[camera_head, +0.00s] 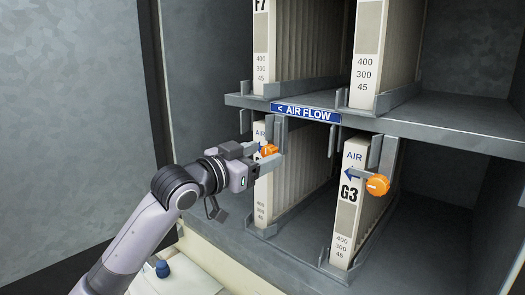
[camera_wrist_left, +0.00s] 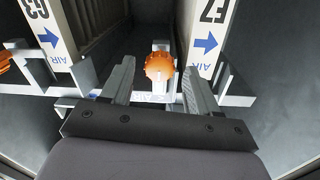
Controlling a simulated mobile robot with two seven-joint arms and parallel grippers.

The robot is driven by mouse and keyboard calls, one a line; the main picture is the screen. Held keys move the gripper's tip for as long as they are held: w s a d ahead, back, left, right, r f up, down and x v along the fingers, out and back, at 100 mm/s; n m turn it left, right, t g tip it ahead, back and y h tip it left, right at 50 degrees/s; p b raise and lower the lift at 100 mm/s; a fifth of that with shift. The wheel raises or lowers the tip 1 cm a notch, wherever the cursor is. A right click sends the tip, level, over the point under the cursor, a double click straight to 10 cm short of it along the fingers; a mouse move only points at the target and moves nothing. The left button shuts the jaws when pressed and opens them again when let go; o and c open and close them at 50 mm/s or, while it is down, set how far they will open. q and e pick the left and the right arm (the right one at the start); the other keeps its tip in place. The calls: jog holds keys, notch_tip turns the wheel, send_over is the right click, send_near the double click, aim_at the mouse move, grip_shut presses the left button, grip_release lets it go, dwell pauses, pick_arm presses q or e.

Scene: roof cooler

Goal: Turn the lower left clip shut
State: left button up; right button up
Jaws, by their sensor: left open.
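The lower left clip has a round orange knob (camera_head: 269,150) in front of the lower left filter (camera_head: 262,205). My left gripper (camera_head: 272,155) is at this knob, its jaws open, one finger on each side. In the left wrist view the orange knob (camera_wrist_left: 159,67) stands between the tips of my left gripper (camera_wrist_left: 157,72), with a gap visible on both sides. My gripper hides most of the clip's arm, so I cannot tell its angle. My right gripper is not in view.
The lower right clip's orange knob (camera_head: 377,185) is at the G3 filter (camera_head: 347,210). A shelf (camera_head: 440,118) with the AIR FLOW label (camera_head: 306,112) runs above. Upright grey brackets flank the filters. A blue object (camera_head: 162,268) lies low on the left.

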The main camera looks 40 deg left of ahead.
pick_arm(q)
jog(key=shift+w, duration=0.45)
jog(key=shift+c, duration=0.2)
jog(key=c, duration=1)
